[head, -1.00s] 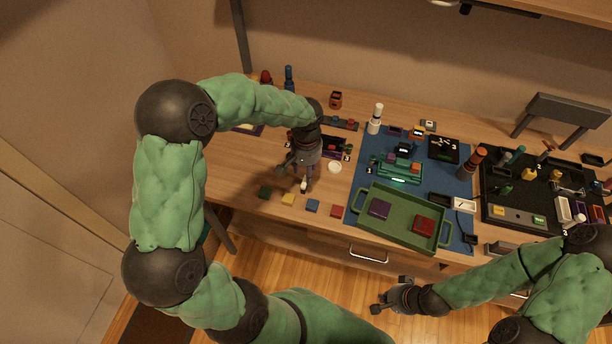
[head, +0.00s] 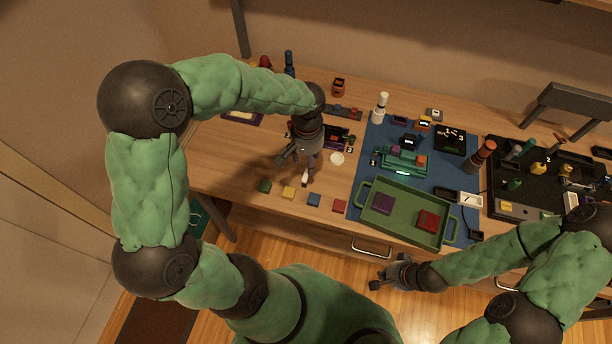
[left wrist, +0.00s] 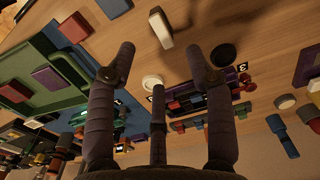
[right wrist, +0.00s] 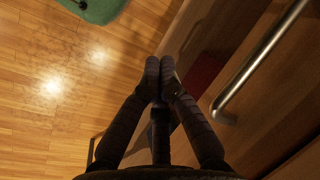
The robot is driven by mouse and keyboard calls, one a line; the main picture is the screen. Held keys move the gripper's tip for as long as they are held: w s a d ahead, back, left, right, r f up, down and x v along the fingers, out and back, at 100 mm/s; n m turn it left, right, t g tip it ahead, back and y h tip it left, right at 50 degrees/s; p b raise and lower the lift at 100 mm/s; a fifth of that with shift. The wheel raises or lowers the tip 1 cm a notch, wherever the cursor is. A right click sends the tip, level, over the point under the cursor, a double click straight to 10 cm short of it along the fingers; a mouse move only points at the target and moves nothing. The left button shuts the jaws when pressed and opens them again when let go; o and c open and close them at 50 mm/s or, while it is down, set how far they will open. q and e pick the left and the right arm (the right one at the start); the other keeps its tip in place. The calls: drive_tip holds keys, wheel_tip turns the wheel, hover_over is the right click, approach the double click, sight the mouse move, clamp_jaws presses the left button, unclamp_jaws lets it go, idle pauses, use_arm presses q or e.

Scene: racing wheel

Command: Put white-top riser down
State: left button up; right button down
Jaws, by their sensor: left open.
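The white-top riser (left wrist: 160,28) is a small block with a white face. In the left wrist view it is on the wooden table beyond my fingertips, with a visible gap to them. In the head view its white part (head: 305,180) shows just below my left gripper (head: 298,166). My left gripper is open and empty, its fingers wide apart in the left wrist view (left wrist: 160,58). My right gripper (head: 382,281) is away in front of the table. In the right wrist view its fingertips (right wrist: 160,78) are together with nothing seen between them.
Green, yellow, blue and red blocks (head: 313,200) line the table's front edge. A white disc (head: 337,159) lies right of my left gripper. A green tray (head: 375,230) with two blocks stands on a blue mat (head: 357,185). A drawer handle (right wrist: 262,65) is near my right gripper.

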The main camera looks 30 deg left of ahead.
sight(306, 178)
use_arm(q)
drive_tip(key=f, duration=0.2)
drive_tip(key=shift+w+a+f, duration=0.15)
drive_tip(key=shift+w+f, duration=0.1)
drive_tip(key=shift+f, duration=0.15)
drive_tip(key=shift+s+f+b, duration=0.15)
drive_tip(key=shift+f+b, duration=0.2)
drive_tip(key=f+b, duration=0.1)
drive_tip(key=f, duration=0.3)
drive_tip(key=shift+d+f+b, duration=0.2)
drive_tip(key=shift+f+b, duration=0.1)
drive_tip(key=shift+b, duration=0.05)
drive_tip(key=shift+r, duration=0.1)
clamp_jaws()
